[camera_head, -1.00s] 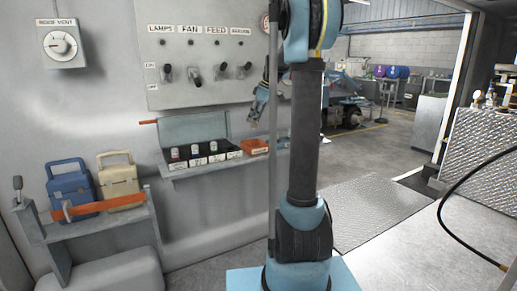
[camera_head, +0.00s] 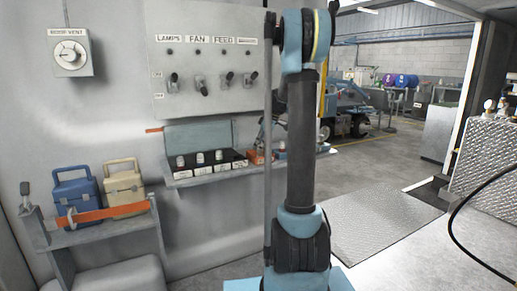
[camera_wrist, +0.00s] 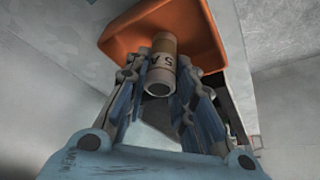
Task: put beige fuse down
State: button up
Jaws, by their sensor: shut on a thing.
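The fuse cannot be made out in that view.
An open grey-green box with several white-topped fuses in dark slots (camera_head: 198,163) stands on the shelf left of the tray. A switch panel (camera_head: 205,105) is on the wall above. A blue case (camera_head: 76,195) and a beige case (camera_head: 124,186) stand on a lower rack at left.

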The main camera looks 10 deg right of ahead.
jog(key=shift+f, duration=0.2)
jog(key=o, duration=1)
jog(key=shift+r, duration=0.15)
jog(key=v, duration=1.2)
jog(key=shift+s, duration=0.1)
